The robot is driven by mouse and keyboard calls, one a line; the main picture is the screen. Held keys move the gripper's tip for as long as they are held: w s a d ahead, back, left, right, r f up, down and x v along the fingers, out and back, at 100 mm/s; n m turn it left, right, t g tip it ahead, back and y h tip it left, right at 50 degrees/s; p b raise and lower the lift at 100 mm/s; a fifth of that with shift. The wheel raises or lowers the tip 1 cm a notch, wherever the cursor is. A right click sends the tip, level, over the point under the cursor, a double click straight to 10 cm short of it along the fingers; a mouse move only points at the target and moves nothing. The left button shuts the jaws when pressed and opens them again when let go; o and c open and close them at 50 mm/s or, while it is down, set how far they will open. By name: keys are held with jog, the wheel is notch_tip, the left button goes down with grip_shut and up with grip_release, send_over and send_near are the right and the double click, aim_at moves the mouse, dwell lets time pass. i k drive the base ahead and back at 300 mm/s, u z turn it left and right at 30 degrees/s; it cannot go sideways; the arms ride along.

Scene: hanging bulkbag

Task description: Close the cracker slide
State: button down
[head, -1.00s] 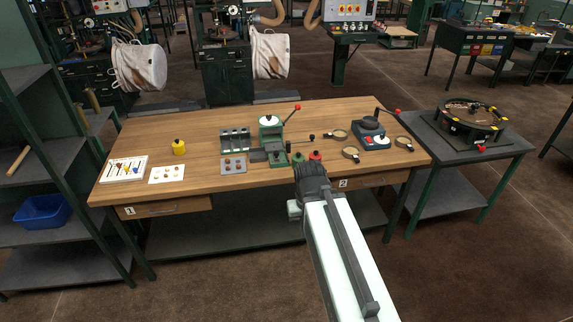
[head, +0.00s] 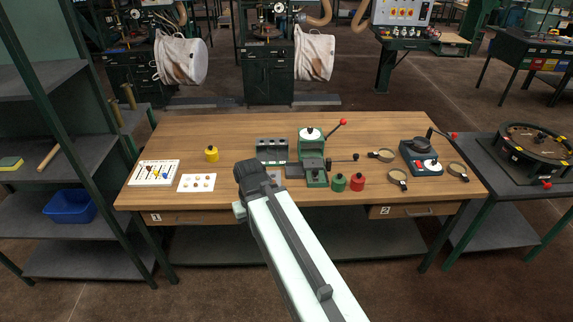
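The green cracker (head: 314,170) stands on the wooden bench, right of centre. A dark flat plate (head: 294,171), which looks like its slide, sticks out to its left. A thin rod with a black knob (head: 355,157) reaches out to its right. I cannot tell how far the slide is open.
A green machine with a red-knobbed lever (head: 312,135) stands behind the cracker. The bench's back left (head: 200,130) is clear.

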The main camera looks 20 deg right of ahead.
aim_at(314, 165)
jog(key=u, duration=0.25)
jog(key=i, duration=1.05)
jog(key=z, duration=0.2)
